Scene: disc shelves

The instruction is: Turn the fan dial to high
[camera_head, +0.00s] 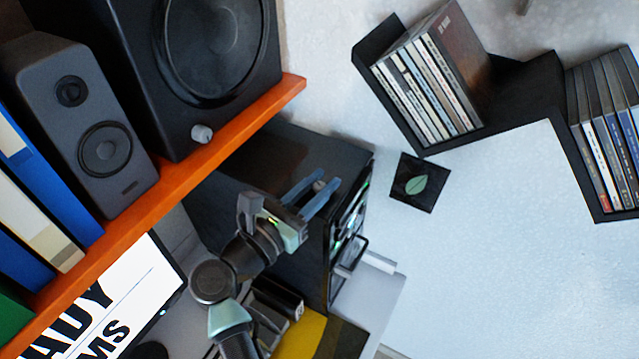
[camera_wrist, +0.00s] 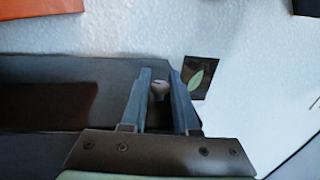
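A small pale round dial (camera_head: 318,186) shows on the top of a black computer case (camera_head: 285,160), near its right end. I take it to be the fan dial; its markings are too small to read. My gripper (camera_head: 322,184) is above the case with its two blue-grey fingers apart. The gripper is open.
An orange shelf (camera_head: 190,185) with a large black speaker (camera_head: 215,60) and a small grey speaker (camera_head: 85,130) is at the left. The large speaker has its own white knob (camera_head: 201,134). A leaf picture (camera_head: 419,183) and black disc shelves (camera_head: 520,85) are on the wall.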

